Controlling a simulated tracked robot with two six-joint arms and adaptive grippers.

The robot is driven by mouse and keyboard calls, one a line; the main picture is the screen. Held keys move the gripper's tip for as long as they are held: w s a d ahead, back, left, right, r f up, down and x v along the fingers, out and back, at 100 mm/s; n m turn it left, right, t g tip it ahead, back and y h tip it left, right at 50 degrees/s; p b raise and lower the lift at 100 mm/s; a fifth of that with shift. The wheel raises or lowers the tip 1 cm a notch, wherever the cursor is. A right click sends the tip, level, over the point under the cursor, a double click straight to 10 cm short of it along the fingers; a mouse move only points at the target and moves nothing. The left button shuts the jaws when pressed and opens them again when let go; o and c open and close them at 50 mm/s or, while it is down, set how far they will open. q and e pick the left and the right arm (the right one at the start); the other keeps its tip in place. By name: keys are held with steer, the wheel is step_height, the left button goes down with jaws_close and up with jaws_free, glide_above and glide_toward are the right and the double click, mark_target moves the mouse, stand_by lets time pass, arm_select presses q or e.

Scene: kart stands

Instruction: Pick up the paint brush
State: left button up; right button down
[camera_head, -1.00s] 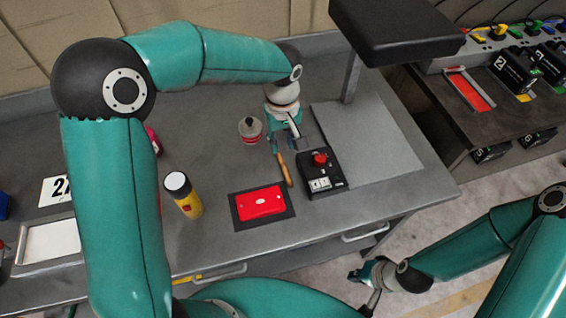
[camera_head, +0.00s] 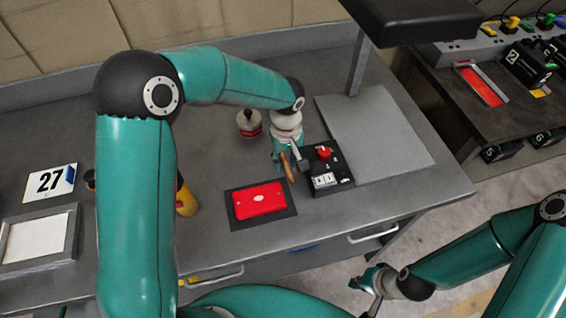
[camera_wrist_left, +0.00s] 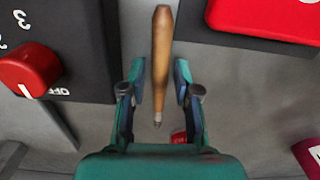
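The paint brush (camera_head: 288,168) shows as a thin wooden handle lying on the grey workbench, between the red case and the black control box. In the left wrist view its wooden handle (camera_wrist_left: 161,45) runs up between my fingers, with a small metal tip at its lower end. I cannot make out bristles. My left gripper (camera_wrist_left: 160,80) is open around the handle, with a gap on both sides; in the head view it (camera_head: 287,158) is over the brush and hides part of it. My right gripper (camera_head: 367,285) is off the bench's front edge; its finger opening is unclear.
The red case (camera_head: 260,202) on a dark mat lies left of the brush. The control box (camera_head: 330,180) with a red knob stands close on its right. A red-and-white container (camera_head: 249,123) stands behind. A yellow bottle (camera_head: 186,202) is partly hidden by my arm.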

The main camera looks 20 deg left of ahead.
arm_select(q)
steer(key=shift+s+r, duration=0.1)
jaws_close()
steer(key=shift+r, duration=0.1)
